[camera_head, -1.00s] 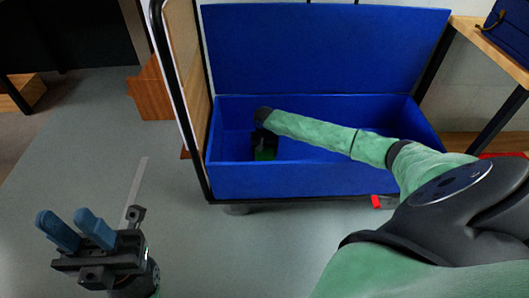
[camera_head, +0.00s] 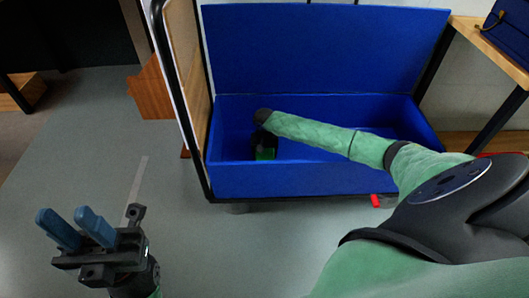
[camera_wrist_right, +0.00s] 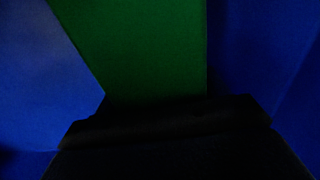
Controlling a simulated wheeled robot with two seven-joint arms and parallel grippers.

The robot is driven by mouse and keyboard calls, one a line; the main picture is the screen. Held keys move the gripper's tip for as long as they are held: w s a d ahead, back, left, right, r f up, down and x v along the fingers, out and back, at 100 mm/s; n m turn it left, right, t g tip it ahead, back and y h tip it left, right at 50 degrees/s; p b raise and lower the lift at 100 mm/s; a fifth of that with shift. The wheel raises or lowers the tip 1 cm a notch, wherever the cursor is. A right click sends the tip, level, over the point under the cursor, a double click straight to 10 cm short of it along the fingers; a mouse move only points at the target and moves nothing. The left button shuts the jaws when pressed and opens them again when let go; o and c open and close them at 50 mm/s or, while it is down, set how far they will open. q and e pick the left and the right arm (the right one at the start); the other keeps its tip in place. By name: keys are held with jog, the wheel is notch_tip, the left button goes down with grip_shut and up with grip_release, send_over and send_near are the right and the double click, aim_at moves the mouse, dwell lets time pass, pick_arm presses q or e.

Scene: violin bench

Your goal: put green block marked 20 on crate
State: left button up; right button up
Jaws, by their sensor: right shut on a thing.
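The blue crate (camera_head: 300,180) stands open on a cart, with its blue lid panel (camera_head: 325,45) raised behind it. My right arm reaches into the crate. My right gripper (camera_head: 265,148) is inside its left part, shut on the green block (camera_head: 265,154), of which only a small part shows. In the right wrist view the green block (camera_wrist_right: 140,50) fills the upper middle, with blue crate walls on both sides. Its number cannot be seen. My left gripper (camera_head: 72,228) is open and empty over the floor at the lower left.
The cart's upright wooden panel and dark frame (camera_head: 185,75) rise at the crate's left. A wooden table (camera_head: 495,45) with a dark blue case stands at the right. A red thing (camera_head: 382,201) lies by the crate's front.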

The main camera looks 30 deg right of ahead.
jog(key=o, duration=1.1)
jog(key=shift+c, duration=0.2)
